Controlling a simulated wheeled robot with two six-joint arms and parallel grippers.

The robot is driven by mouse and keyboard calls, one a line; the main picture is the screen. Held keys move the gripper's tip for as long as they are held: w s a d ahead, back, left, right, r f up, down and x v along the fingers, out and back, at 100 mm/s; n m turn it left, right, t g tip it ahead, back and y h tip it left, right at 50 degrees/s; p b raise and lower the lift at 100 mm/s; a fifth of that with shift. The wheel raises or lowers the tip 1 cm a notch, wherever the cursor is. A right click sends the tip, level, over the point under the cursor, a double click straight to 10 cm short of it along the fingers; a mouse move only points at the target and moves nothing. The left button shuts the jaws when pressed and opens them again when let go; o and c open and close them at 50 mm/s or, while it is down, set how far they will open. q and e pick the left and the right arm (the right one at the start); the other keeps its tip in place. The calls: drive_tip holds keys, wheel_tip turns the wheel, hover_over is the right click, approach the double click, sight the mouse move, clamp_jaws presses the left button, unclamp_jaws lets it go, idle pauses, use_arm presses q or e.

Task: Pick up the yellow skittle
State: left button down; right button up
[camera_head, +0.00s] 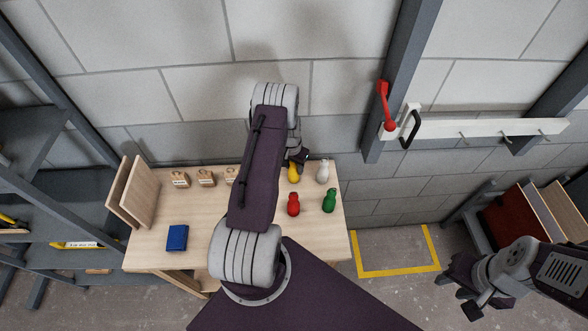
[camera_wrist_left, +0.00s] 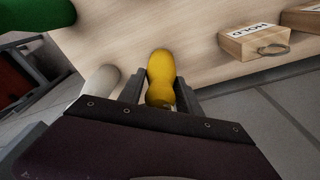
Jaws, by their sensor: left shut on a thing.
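The yellow skittle (camera_head: 293,173) stands at the back right of the wooden table, partly hidden by my left arm. In the left wrist view the yellow skittle (camera_wrist_left: 161,78) lies between the two fingers of my left gripper (camera_wrist_left: 160,92), which is shut on it. My left gripper (camera_head: 297,160) shows small and mostly covered in the head view. I cannot tell whether the skittle is clear of the table. My right gripper (camera_head: 474,300) is at the lower right, away from the table; its fingers are too unclear to read.
A white skittle (camera_head: 323,172), a green skittle (camera_head: 329,201) and a red skittle (camera_head: 293,204) stand close by on the table (camera_head: 215,210). The wall is close behind.

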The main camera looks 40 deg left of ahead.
use_arm(q)
wheel_tip(320, 180, up, 4)
drive_tip(key=shift+f+b, duration=0.15)
drive_tip(key=shift+b, duration=0.95)
drive_tip(key=d+r+b, duration=0.3)
drive_tip(key=d+r, duration=0.4)
drive_tip(key=d, duration=0.4)
drive_tip(key=shift+s+d, duration=0.35)
